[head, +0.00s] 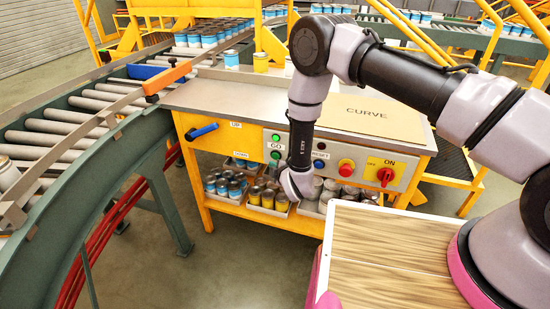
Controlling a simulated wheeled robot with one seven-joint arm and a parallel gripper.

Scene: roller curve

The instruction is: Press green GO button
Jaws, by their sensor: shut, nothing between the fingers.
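The yellow control cabinet (222,138) stands ahead, with a grey button panel on its front. The GO label (275,147) sits at the panel's left, with one green button (276,138) above it and another green button (275,155) below it. My arm hangs down in front of the panel, just right of these buttons. My gripper (278,167) is small and dark at the end of the pale wrist, close below the lower green button. It is shut and empty. I cannot tell whether its tip touches the panel.
A red button (346,167) and a red rotary switch (385,175) sit right of my arm. A blue handle (201,132) is at the left. Cans in trays (268,210) fill the shelf below. A roller conveyor (75,120) curves along the left.

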